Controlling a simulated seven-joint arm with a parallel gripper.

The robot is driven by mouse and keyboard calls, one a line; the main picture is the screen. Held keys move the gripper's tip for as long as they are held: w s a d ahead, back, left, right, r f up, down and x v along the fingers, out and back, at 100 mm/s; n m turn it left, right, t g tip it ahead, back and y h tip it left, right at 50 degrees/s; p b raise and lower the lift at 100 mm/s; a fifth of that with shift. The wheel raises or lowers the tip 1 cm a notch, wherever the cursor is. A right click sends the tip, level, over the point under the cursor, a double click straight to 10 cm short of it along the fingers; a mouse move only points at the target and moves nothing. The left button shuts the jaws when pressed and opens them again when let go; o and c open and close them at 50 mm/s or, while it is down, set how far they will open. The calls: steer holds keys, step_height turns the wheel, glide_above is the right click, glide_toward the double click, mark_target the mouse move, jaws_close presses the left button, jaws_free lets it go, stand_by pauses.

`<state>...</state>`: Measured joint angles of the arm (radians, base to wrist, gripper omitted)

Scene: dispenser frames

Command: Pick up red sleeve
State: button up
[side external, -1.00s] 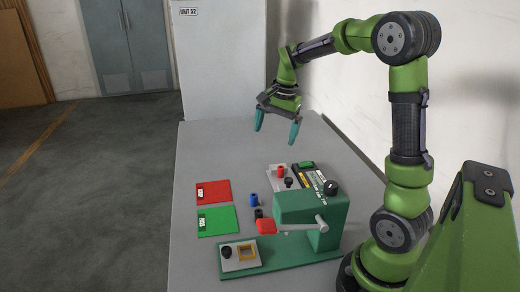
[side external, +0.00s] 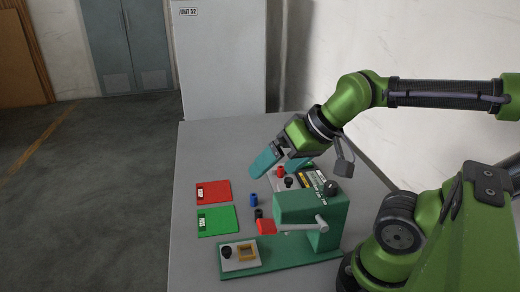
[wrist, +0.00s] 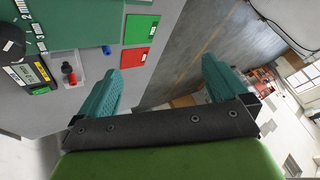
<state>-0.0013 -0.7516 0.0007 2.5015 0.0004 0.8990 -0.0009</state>
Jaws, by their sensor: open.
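The red sleeve (side external: 281,171) is a small upright red cylinder on a pale tray at the back of the table, beside a black knob. It also shows in the wrist view (wrist: 70,77), left of the left finger and outside the gap between the fingers. My gripper (side external: 279,166) has teal fingers spread apart, with nothing held. In the side view it overlaps the tray area, tilted down to the left; its exact height above the sleeve is hard to tell. In the wrist view the gap between my fingers (wrist: 160,88) is empty.
A green dispenser (side external: 295,205) with a lever and red block stands in front. A red plate (side external: 214,190) and green plate (side external: 217,220) lie at left. The table's back left is clear.

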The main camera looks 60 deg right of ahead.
steer(key=c, duration=1.2)
steer(key=shift+o, duration=0.2)
steer(key=m+g+h, duration=0.1)
steer(key=g+h, duration=0.2)
steer(key=h, duration=0.1)
glide_toward(281, 168)
steer(key=shift+x, duration=4.3)
